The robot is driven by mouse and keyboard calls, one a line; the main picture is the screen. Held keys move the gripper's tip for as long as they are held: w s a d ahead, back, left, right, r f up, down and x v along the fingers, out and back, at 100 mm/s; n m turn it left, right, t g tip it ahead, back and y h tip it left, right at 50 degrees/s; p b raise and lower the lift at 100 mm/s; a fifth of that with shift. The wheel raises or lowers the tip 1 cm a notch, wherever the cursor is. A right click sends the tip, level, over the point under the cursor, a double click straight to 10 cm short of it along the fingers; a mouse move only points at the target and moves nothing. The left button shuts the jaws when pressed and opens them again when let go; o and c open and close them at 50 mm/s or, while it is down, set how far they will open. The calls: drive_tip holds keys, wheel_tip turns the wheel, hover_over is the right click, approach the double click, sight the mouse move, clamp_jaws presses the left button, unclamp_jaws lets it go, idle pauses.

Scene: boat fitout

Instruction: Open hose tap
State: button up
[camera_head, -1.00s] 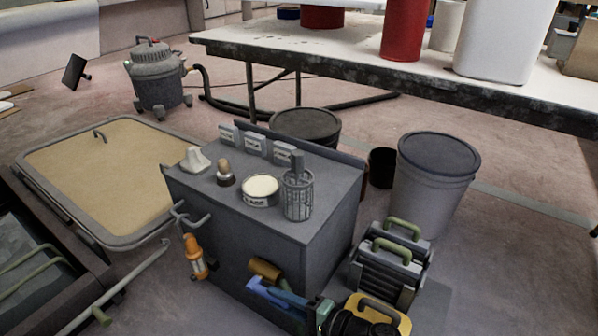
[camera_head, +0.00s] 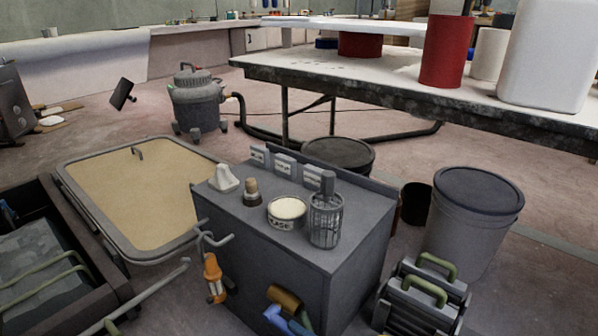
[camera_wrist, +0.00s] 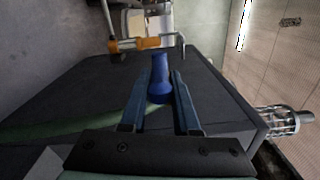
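I cannot make out a hose tap for certain in either view. In the wrist view, the two blue-grey fingers of my gripper (camera_wrist: 162,85) stand apart, with a dark blue flared piece (camera_wrist: 160,72) between their tips. Whether the fingers touch it is unclear. Beyond them is the dark face of the grey cabinet (camera_wrist: 85,85). In the head view, blue parts show at the bottom edge by a brown cylinder (camera_head: 286,298) at the front of the cabinet (camera_head: 330,262). Most of my gripper is cut off there.
An orange tool (camera_head: 213,278) hangs from a hook on the cabinet. A tin (camera_head: 286,212) and a wire cup (camera_head: 325,220) stand on top. A grey bin (camera_head: 470,225) is at right, a drum vacuum (camera_head: 197,100) with hose behind, a framed tan panel (camera_head: 135,200) at left.

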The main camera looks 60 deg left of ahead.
drive_tip(key=o, duration=0.4)
wheel_tip(320, 180, up, 10)
drive_tip(key=p, duration=0.8)
